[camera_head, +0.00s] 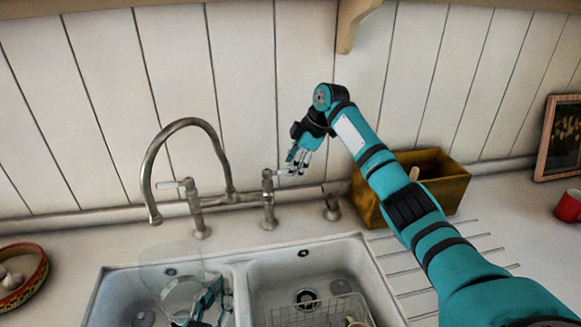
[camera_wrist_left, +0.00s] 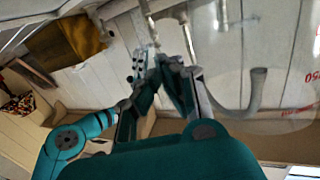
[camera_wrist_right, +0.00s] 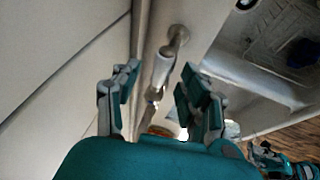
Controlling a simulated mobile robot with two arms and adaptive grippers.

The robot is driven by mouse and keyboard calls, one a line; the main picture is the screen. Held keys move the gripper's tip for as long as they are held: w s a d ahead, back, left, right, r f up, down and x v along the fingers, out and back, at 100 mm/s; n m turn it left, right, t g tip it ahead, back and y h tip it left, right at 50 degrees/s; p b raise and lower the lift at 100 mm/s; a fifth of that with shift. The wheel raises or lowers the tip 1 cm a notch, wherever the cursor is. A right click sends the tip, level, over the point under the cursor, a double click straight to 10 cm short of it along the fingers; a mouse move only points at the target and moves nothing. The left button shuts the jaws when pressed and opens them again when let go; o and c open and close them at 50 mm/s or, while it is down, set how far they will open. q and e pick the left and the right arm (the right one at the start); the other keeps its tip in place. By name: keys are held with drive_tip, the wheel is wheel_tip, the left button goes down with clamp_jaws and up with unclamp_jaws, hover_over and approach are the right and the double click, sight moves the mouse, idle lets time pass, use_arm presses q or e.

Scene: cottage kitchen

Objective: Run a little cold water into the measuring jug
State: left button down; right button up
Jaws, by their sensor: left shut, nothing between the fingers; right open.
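The clear measuring jug (camera_head: 168,256) is in the left sink basin, below the tap spout (camera_head: 154,216). Its see-through wall with red markings (camera_wrist_left: 300,84) fills the right of the left wrist view. Whether it holds water I cannot tell. My left gripper (camera_head: 208,302) is low beside the jug, shut with nothing between its fingers (camera_wrist_left: 161,62). My right gripper (camera_head: 299,166) is open at the white right tap lever (camera_head: 284,173). In the right wrist view the lever (camera_wrist_right: 163,68) lies between the spread fingers (camera_wrist_right: 158,88). The left tap lever (camera_head: 168,185) points left.
A wire rack (camera_head: 318,310) is in the right basin (camera_head: 280,265). A wooden box (camera_head: 440,178) stands behind my right arm. A red mug (camera_head: 568,206) and a picture frame (camera_head: 560,140) are at far right. A bowl with garlic (camera_head: 38,275) is at left.

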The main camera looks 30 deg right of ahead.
drive_tip(key=shift+x, duration=0.85)
drive_tip(key=shift+c, duration=0.4)
clamp_jaws()
drive_tip(key=shift+r, duration=0.1)
